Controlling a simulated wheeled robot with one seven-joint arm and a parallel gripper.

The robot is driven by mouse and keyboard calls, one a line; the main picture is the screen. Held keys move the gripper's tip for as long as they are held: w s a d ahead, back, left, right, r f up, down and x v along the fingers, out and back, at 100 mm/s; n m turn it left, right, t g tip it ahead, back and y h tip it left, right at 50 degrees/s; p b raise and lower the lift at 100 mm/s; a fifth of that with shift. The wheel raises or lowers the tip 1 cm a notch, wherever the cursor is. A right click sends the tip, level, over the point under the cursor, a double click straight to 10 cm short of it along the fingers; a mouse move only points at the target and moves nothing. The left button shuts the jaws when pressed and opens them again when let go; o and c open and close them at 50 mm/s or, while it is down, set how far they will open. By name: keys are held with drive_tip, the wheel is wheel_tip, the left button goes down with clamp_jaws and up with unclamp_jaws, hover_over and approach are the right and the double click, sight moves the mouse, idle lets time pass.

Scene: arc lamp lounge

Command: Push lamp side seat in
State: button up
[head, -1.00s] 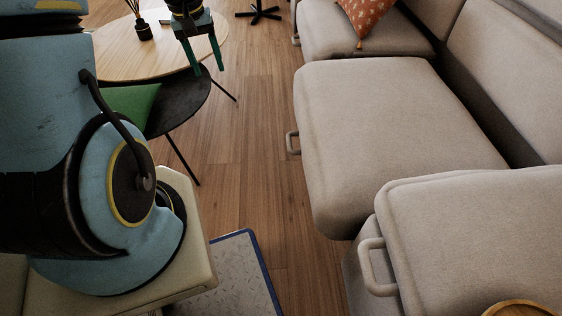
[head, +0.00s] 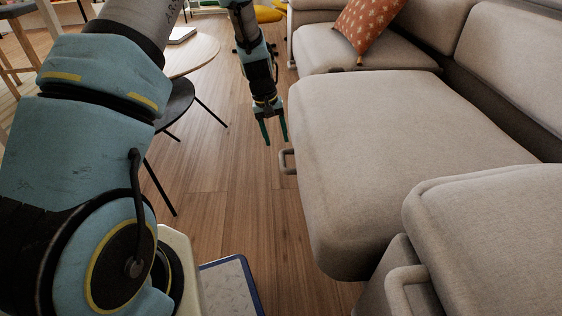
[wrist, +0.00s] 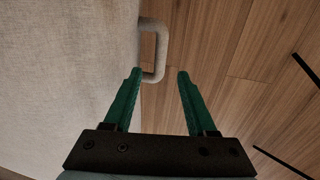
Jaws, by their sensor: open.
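A beige sofa seat (head: 400,130) juts out to the left past the seats on either side of it. A loop handle (head: 287,161) is on its front edge. I take this to be the lamp side seat, though no lamp is in view. My gripper (head: 276,142) is open and empty, pointing down beside the seat's front edge near the handle. In the wrist view the handle (wrist: 160,50) lies just beyond the green fingertips (wrist: 159,72), roughly between them. The seat (wrist: 65,70) fills the left side there. I cannot tell whether a finger touches it.
A nearer seat (head: 490,225) with its own handle (head: 398,290) is at the lower right. A far seat (head: 350,50) holds an orange cushion (head: 365,28). A round table (head: 195,52) and black chair (head: 174,104) stand at left. Wood floor (head: 215,200) lies open between.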

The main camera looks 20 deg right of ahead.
sight(282, 159)
drive_tip(key=f+b, duration=0.1)
drive_tip(key=f, duration=0.1)
drive_tip(key=d+f, duration=0.1)
drive_tip(key=f, duration=0.2)
drive_tip(key=f+b, duration=0.1)
drive_tip(key=f, duration=0.2)
drive_tip(key=shift+s+d+f+b, duration=0.15)
drive_tip(key=shift+s+d+b, duration=0.1)
drive_tip(key=shift+b, duration=0.1)
drive_tip(key=shift+c, duration=0.4)
clamp_jaws()
idle(0.5)
